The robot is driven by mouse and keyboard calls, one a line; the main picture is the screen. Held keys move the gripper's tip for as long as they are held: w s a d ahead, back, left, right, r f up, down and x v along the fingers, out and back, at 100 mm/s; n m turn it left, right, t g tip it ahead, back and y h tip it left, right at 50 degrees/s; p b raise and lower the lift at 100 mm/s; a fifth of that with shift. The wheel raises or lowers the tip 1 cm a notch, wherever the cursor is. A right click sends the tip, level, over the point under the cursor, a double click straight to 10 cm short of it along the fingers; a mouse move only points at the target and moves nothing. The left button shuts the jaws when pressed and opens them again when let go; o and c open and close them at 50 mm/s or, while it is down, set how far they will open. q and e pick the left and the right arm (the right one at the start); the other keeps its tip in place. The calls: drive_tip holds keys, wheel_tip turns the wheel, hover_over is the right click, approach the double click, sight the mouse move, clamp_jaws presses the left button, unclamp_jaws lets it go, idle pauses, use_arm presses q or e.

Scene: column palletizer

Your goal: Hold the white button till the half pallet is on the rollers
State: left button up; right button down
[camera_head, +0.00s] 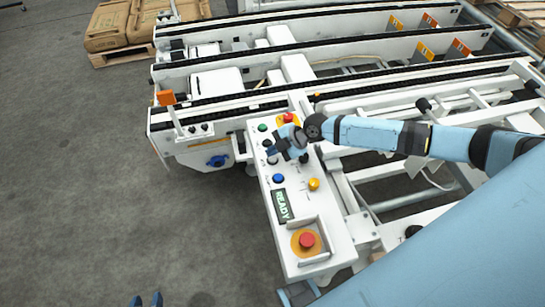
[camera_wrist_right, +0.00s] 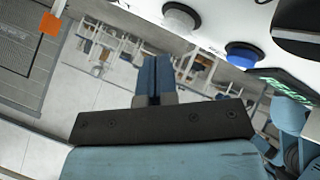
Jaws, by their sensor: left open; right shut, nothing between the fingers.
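The control panel (camera_head: 262,190) carries several buttons and a lit READY display (camera_head: 283,205). The pale, whitish button (camera_head: 272,160) is beside the blue one; in the right wrist view the white button (camera_wrist_right: 180,18) stands out from the panel. My right gripper (camera_head: 272,151) is over the panel by this button. In the wrist view its fingers (camera_wrist_right: 153,62) are shut, empty, and appear apart from the button; contact is not visible. My left gripper (camera_head: 146,300) is open and empty at the bottom edge, over the floor. I make out no half pallet on the visible conveyor (camera_head: 330,85).
The panel also has a blue button (camera_head: 278,178), a yellow button (camera_head: 314,183), a green button (camera_head: 262,127) and a red stop button (camera_head: 307,240). Brown boxes (camera_head: 108,25) stand on a pallet at the upper left. Wooden pallets (camera_head: 520,10) are at the upper right. The left floor is clear.

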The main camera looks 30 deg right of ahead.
sight(273, 159)
drive_tip(key=shift+r+p, duration=1.05)
drive_tip(key=shift+r, duration=1.2)
drive_tip(key=s+a+r+m+g, duration=0.1)
drive_tip(key=s+a+r+m, duration=0.15)
drive_tip(key=s+a, duration=0.5)
drive_tip(key=s+a+r+m, duration=0.1)
drive_tip(key=s+a+m, duration=0.2)
drive_tip(key=s+a, duration=0.4)
drive_tip(key=s+d+r+m+h, duration=0.4)
drive_tip(key=s+d+m+h, duration=0.4)
drive_tip(key=s+d+m, duration=0.55)
drive_tip(key=w+a+f+n+t+y+p, duration=0.1)
drive_tip(key=w+a+f+t+y+p, duration=0.2)
drive_tip(key=w+a+f+t+p, duration=0.2)
drive_tip(key=a+t+p, duration=0.1)
drive_tip(key=t+p, duration=0.1)
drive_tip(key=p, duration=0.1)
drive_tip(key=shift+w+f+n, duration=0.2)
drive_tip(key=shift+f+n, duration=0.1)
drive_tip(key=shift+f, duration=0.1)
